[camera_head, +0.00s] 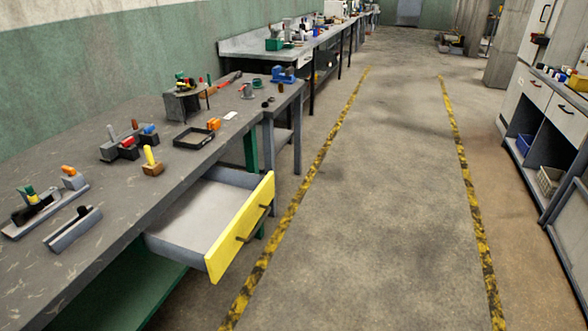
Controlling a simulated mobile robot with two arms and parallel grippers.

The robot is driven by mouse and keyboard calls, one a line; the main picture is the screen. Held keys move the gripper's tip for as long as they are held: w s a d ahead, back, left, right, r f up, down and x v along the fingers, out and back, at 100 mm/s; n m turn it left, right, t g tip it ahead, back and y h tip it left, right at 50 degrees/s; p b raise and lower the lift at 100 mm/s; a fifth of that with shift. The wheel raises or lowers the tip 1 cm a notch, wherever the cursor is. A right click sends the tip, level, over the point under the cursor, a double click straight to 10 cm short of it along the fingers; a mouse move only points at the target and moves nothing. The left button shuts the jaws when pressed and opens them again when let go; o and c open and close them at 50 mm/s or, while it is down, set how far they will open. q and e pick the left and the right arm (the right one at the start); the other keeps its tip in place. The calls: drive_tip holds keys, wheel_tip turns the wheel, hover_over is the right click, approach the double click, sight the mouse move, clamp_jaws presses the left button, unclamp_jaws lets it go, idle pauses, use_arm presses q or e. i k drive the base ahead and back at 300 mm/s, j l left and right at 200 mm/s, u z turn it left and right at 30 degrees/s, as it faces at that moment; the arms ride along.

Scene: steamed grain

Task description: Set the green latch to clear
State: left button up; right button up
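Neither of my grippers is in view. On the near left of the workbench (110,190), a small fixture (45,217) on a grey base has a green upright piece (28,193). I cannot tell for sure that this is the green latch, or how it is set. An orange-topped grey piece (72,178) sits at the right end of the same base. Farther along the bench, a dark boxy device (181,104) carries small green, yellow and red parts, too small to make out.
A yellow-fronted drawer (240,228) stands open into the aisle. The bench also holds a grey channel piece (73,229), a yellow-handled block (152,163), a black frame (194,138) and a blue vise (282,75). The floor between the striped lines (390,210) is clear. Cabinets (545,110) stand right.

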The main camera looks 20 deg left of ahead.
sight(28, 189)
drive_tip(key=u, duration=2.05)
drive_tip(key=i+l+u, duration=0.25)
drive_tip(key=l+u, duration=0.25)
drive_tip(key=l, duration=0.15)
drive_tip(key=i+l+u, duration=0.25)
drive_tip(key=k+l, duration=0.1)
